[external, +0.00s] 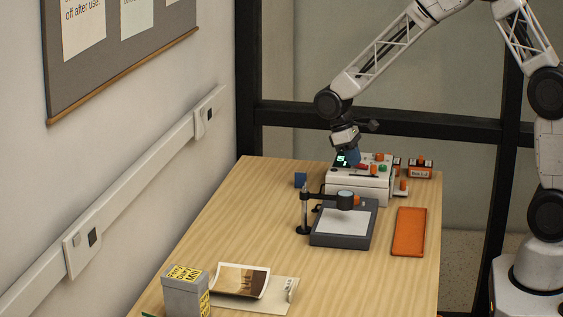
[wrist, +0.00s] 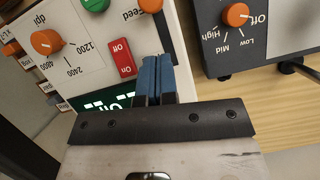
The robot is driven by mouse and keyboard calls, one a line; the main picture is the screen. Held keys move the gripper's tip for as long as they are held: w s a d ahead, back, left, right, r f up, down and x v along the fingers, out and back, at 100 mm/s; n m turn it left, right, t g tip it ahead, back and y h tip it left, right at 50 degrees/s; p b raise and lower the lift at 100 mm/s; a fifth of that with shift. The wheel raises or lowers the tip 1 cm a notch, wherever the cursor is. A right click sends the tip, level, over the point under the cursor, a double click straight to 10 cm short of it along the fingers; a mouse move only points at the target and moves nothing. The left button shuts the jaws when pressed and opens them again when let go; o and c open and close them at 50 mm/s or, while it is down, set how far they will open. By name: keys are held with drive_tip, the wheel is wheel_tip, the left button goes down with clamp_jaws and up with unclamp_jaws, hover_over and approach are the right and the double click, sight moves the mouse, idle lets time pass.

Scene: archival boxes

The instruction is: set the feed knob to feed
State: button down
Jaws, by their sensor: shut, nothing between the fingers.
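The feed knob (wrist: 150,5) is orange and cut off by the top edge of the wrist view, with the label "Feed" beside it. Its pointer and setting cannot be read. It belongs to the white machine (external: 352,193) at the back of the table. My gripper (external: 351,158) is low over the machine's top. In the wrist view its blue fingers (wrist: 157,75) are shut together and empty. They are just right of the red Off switch (wrist: 122,57) and apart from the feed knob. I cannot tell whether they touch the panel.
The same panel holds an orange dpi knob (wrist: 46,42), a green button (wrist: 95,3) and a lit display (wrist: 108,99). A dark grey lamp stand (external: 342,241) with its own Off-Low-Mid-High knob (wrist: 235,15) is close by.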

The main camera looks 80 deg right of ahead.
drive_tip(key=v, duration=1)
drive_tip(key=shift+w, duration=0.1)
drive_tip(key=shift+r, duration=0.1)
drive_tip(key=s+a+r+t, duration=0.3)
drive_tip(key=s+a+r, duration=0.7)
drive_tip(key=s+a, duration=0.4)
drive_tip(key=s+a+t, duration=0.2)
drive_tip(key=s+a, duration=0.1)
drive_tip(key=s, duration=0.7)
drive_tip(key=s+a+n+t, duration=0.1)
drive_tip(key=s+a, duration=0.3)
drive_tip(key=s, duration=0.7)
drive_tip(key=shift+s+r+n+t+h, duration=0.2)
drive_tip(key=shift+s+n+t+h, duration=0.1)
drive_tip(key=shift+t+h, duration=0.15)
drive_tip(key=c, duration=1.8)
unclamp_jaws()
drive_tip(key=shift+a, duration=0.1)
drive_tip(key=shift+c, duration=0.2)
